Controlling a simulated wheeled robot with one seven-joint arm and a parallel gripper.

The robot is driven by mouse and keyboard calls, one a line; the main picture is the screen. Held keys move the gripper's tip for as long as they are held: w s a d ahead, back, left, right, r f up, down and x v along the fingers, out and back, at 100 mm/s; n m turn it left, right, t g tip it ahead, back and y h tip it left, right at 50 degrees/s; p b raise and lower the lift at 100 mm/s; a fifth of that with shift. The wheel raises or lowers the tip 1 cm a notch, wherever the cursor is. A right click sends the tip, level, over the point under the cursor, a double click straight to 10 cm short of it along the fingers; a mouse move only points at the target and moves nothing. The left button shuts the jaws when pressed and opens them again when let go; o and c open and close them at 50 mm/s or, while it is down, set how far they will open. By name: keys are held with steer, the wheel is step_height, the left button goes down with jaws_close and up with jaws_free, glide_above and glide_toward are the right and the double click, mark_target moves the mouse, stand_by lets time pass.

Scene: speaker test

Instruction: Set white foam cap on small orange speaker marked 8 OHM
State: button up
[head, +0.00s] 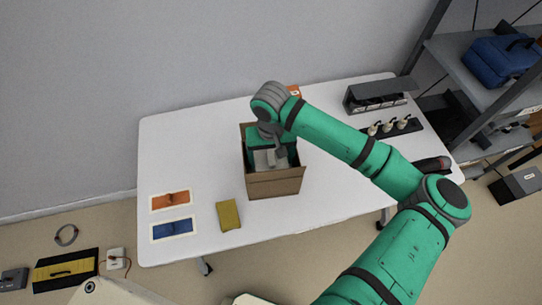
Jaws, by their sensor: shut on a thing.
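My gripper (270,146) points down into an open cardboard box (275,187) at the middle of the table. It is shut on a pale block (264,159) that looks like the white foam cap, inside or just above the box mouth. My wrist hides part of the block, so I cannot tell whether it touches anything below. A small orange thing with a pale mark (295,90) shows behind my wrist at the table's back; it may be the orange speaker, but its marking is too small to read.
An orange panel (171,200), a blue panel (172,230) and a yellow block (228,216) lie left on the white table (190,155). A dark rack (375,94) and a strip with pale knobs (388,128) stand right.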

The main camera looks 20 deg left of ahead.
mark_target(271, 157)
steer(key=shift+f, duration=0.1)
steer(key=o, duration=1.1)
step_height(271, 157, up, 13)
stand_by(0.4)
